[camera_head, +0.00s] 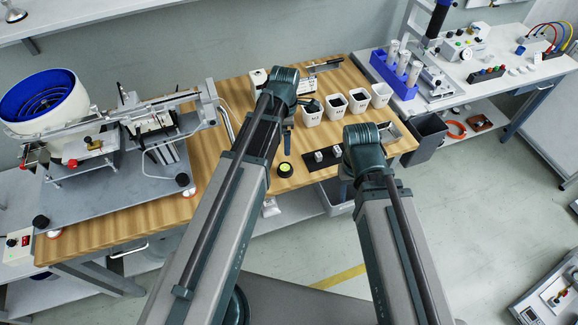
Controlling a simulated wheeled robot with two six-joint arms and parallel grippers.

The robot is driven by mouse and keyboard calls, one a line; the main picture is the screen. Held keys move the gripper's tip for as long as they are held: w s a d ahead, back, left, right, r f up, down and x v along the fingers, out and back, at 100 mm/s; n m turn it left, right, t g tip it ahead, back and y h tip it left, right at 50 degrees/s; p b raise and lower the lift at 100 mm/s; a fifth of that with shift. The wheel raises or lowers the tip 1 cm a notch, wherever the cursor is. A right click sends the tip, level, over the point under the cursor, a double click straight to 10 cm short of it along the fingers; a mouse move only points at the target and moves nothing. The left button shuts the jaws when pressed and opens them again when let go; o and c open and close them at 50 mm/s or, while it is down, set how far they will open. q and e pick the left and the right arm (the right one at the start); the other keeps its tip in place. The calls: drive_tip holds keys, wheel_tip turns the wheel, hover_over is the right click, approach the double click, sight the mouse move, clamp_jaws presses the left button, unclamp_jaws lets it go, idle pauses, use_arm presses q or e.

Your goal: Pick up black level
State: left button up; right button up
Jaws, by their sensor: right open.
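I cannot clearly pick out a black level. A dark mat (312,163) with small grey blocks lies on the wooden table, left of my right wrist. A round black and yellow piece (285,170) sits to the left of that mat. My right gripper (347,172) is open, low over the table's front edge by the mat, and mostly hidden by its own wrist. My left arm reaches further back, near the white bins.
Several white bins (358,101) stand in a row behind the mat. A bowl feeder (40,100) fills the table's left side. A blue rack (394,76) is on the right bench, and a dark bin (428,137) stands below it. Bare wood (200,185) shows left of my left arm.

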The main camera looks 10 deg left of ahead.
use_arm(q)
drive_tip(key=b, duration=0.8)
hover_over(284, 167)
drive_tip(key=f, duration=0.8)
drive_tip(key=shift+w+d+f, duration=0.2)
drive_tip(key=shift+w+f, duration=0.1)
drive_tip(key=shift+w, duration=0.05)
drive_tip(key=f+b, duration=0.5)
drive_tip(key=shift+s+a+f, duration=0.1)
drive_tip(key=shift+s+a, duration=0.1)
drive_tip(key=shift+s, duration=0.15)
clamp_jaws()
